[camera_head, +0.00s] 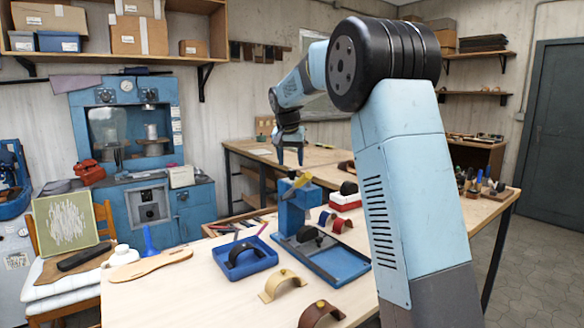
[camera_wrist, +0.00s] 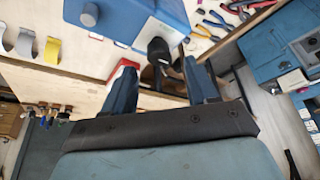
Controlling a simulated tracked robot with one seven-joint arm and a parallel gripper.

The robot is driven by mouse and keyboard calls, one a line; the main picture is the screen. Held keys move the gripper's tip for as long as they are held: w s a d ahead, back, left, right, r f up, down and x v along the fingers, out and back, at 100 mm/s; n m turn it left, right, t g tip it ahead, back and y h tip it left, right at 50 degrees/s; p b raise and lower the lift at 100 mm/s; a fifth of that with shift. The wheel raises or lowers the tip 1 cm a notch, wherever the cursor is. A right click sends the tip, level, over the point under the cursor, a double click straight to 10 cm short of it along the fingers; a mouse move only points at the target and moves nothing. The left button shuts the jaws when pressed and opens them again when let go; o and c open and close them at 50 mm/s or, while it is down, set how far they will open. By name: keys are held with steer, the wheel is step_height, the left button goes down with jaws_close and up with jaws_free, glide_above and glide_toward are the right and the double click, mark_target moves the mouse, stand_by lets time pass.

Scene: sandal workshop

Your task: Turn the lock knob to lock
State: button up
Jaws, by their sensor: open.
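In the wrist view the blue press body (camera_wrist: 125,18) carries a round grey knob (camera_wrist: 89,14) at the upper left. A black knob-like part (camera_wrist: 158,48) sticks out from its pale end face. I cannot tell which of these is the lock knob. My gripper (camera_head: 290,161) points down above the press, open and empty. In the wrist view its two fingers (camera_wrist: 160,66) are apart, and the black part appears between their tips without visible contact.
A blue tray (camera_head: 245,268), sandal straps (camera_head: 283,283) and a sole (camera_head: 151,265) lie on the table near the press. A red and white box (camera_head: 346,201) stands to its right. Pliers and other tools (camera_wrist: 217,18) lie near the press in the wrist view.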

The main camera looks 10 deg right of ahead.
steer(key=v, duration=0.9)
steer(key=shift+r, duration=0.35)
steer(key=shift+s+a, duration=0.1)
steer(key=s+d+f+n+y, duration=0.1)
steer(key=s+f, duration=0.1)
steer(key=s, duration=0.9)
steer(key=s+d+f+n+t, duration=0.1)
steer(key=s+d+f, duration=0.1)
steer(key=s, duration=0.9)
steer(key=s+d+f+n+y, duration=0.1)
steer(key=s+f, duration=0.1)
steer(key=s, duration=0.9)
steer(key=s+f+n, duration=0.1)
steer(key=s+f, duration=0.7)
steer(key=s, duration=0.3)
steer(key=shift+n+t, duration=0.3)
steer(key=shift+s+f, duration=0.1)
